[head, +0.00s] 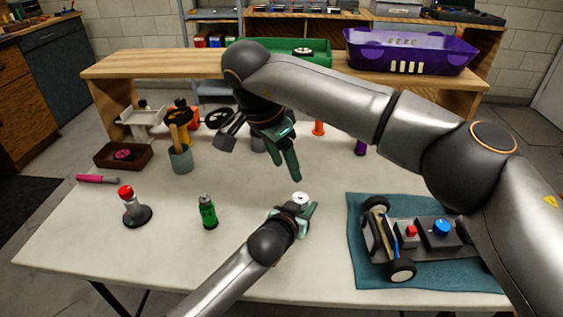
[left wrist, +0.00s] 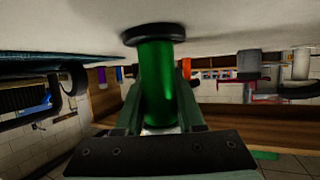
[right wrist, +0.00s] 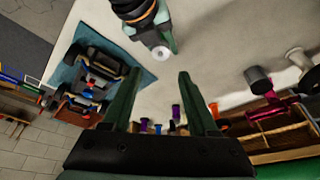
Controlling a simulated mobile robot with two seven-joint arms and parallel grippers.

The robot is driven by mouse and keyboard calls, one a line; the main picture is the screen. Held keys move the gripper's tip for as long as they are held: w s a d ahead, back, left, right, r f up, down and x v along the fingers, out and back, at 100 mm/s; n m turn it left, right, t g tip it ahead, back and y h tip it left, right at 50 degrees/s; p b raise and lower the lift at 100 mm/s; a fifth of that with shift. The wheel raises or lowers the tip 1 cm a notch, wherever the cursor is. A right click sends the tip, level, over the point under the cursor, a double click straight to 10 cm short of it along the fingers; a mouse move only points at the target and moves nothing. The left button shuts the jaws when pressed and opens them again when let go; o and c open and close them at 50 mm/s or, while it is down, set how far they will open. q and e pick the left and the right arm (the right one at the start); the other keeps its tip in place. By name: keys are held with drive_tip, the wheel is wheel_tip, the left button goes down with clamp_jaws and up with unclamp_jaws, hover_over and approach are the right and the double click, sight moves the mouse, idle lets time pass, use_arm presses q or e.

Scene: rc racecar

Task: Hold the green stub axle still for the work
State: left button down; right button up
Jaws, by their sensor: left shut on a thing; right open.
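The green stub axle (left wrist: 157,82) stands upright between the fingers of my left gripper (left wrist: 161,100), its dark round base against the pale tabletop. My left gripper is shut on it. In the head view my left gripper (head: 299,220) is low over the table's middle, hiding most of the axle; a pale round top (head: 300,198) shows there. It also shows in the right wrist view (right wrist: 161,52). My right gripper (head: 287,165) is open and empty above and behind the left one. Its spread fingers (right wrist: 158,95) also show in the right wrist view.
A car chassis (head: 420,240) lies on a teal mat (head: 362,272) at right. A green bottle (head: 208,212) and a red-topped stand (head: 130,205) are at left. Behind are a tool cup (head: 181,160), a dark tray (head: 108,162) and a wooden shelf (head: 150,66) with a purple basket (head: 385,55).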

drive_tip(key=shift+s+a+t+h, duration=0.2)
drive_tip(key=shift+a+t+h, duration=0.1)
drive_tip(key=m+g+y, duration=0.3)
drive_tip(key=m+y, duration=0.6)
drive_tip(key=y, duration=0.8)
approach(306, 198)
drive_tip(key=x, duration=0.8)
drive_tip(key=shift+a+f, duration=0.1)
drive_tip(key=shift+a, duration=0.25)
clamp_jaws()
